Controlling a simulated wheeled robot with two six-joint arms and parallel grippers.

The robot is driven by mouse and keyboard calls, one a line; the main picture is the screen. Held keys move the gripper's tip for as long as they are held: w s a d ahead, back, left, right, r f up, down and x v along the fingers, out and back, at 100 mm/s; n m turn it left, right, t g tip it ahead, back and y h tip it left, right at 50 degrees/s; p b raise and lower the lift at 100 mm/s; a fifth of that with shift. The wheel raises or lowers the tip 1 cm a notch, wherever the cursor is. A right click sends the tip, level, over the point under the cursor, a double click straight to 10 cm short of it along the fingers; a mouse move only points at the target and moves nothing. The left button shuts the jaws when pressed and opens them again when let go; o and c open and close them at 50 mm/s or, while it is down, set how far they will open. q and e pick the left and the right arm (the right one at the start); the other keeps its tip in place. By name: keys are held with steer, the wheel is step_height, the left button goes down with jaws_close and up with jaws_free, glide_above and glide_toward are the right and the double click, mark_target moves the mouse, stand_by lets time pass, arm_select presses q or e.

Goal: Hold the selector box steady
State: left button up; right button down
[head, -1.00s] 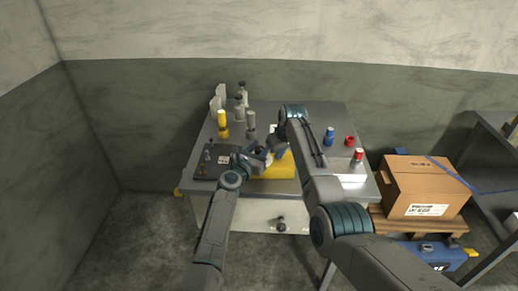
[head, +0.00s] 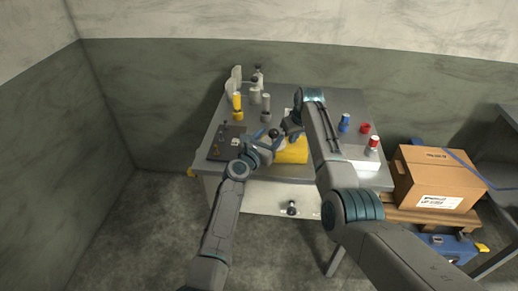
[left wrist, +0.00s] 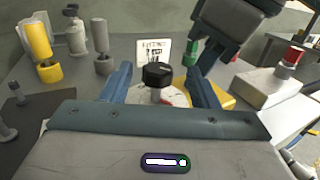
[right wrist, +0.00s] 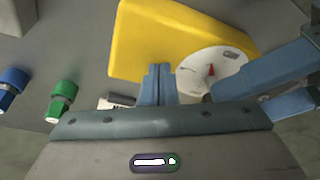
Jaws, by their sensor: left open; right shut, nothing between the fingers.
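The selector box (head: 292,152) is a yellow block on the grey table, partly covered by my arms in the head view. In the right wrist view the yellow box (right wrist: 170,40) carries a white round dial (right wrist: 208,68) with a red mark. A black knob (left wrist: 158,75) stands over the dial in the left wrist view. My left gripper (left wrist: 160,82) is open, its blue fingers to either side of the knob; I cannot tell whether they touch it. My right gripper (right wrist: 157,72) is shut and empty, its tips over the yellow box's edge beside the dial. The left fingers (right wrist: 280,75) are close to it.
A dark plate (head: 225,143) lies at the left. Blue (head: 344,122) and red pieces (head: 365,128) stand at the right. A cardboard box (head: 440,180) is on a pallet right of the table.

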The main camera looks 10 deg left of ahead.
arm_select(q)
steer(key=v, duration=0.9)
steer(key=shift+d, duration=0.1)
steer(key=shift+w+a+f+m+g+h, duration=0.25)
steer(key=shift+w+f+m+g+h, duration=0.15)
steer(key=shift+m+h, duration=0.15)
steer(key=a+m+g+h, duration=0.1)
steer(key=w+a+m+g+h, duration=0.1)
steer(key=a+h, duration=0.1)
steer(key=a+m+g+h, duration=0.1)
steer(key=shift+w+a+f+m+g+h, duration=0.1)
steer(key=shift+w+a+m+g+h, duration=0.15)
steer(key=shift+m+g+h, duration=0.1)
steer(key=shift+a, duration=0.2)
steer(key=x, duration=1.2)
steer(key=shift+s+r, duration=0.1)
steer(key=shift+r, duration=0.2)
